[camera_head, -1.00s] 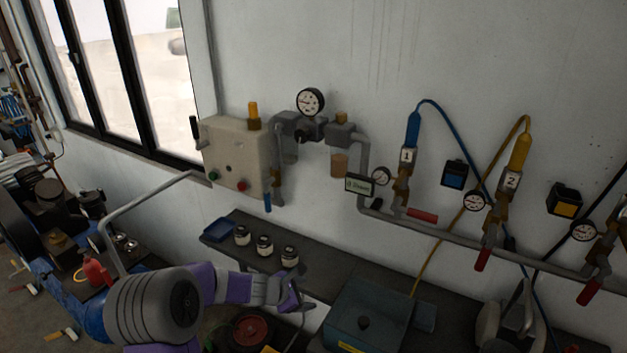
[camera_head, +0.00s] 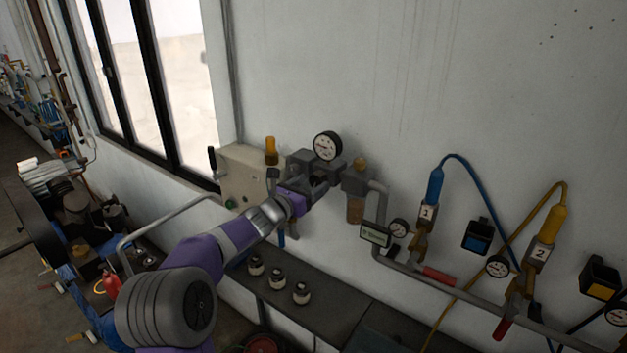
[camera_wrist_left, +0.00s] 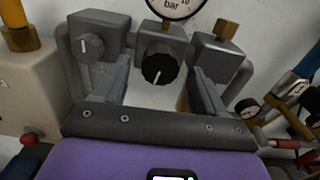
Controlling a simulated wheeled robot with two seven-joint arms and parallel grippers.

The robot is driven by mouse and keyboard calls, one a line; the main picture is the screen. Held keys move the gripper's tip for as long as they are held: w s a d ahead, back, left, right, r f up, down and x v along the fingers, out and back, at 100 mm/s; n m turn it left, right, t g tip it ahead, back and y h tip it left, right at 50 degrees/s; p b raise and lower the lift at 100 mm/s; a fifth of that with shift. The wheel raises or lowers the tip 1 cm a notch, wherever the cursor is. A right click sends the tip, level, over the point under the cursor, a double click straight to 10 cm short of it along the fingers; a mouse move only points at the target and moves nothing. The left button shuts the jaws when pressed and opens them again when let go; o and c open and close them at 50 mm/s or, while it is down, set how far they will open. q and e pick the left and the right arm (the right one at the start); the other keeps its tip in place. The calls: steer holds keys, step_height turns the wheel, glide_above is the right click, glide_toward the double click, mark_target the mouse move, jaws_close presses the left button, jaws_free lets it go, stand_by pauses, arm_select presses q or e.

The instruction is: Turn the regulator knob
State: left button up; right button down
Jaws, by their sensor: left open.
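The regulator knob (camera_wrist_left: 157,69) is a round black knob with a white mark, on the front of a grey regulator body (camera_wrist_left: 165,43) under a round bar gauge (camera_wrist_left: 177,6). In the head view the gauge (camera_head: 327,146) shows above the regulator, and my gripper largely hides the knob. My left gripper (camera_head: 316,184) is raised in front of the regulator. In the wrist view its fingers (camera_wrist_left: 160,76) are open, one on each side of the knob, with gaps between. I cannot tell whether the tips reach around it. My right gripper is out of view.
A beige box (camera_head: 242,172) with an orange lamp (camera_head: 271,151) is close left. A second, smaller knob (camera_wrist_left: 92,45) sits on the left grey block. A filter bowl (camera_head: 355,209) hangs right. Several jars, including one (camera_head: 278,281), stand on the shelf (camera_head: 325,315) below.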

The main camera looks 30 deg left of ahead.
arm_select(q)
steer(key=shift+w+d, duration=0.1)
steer(key=shift+w, duration=0.7)
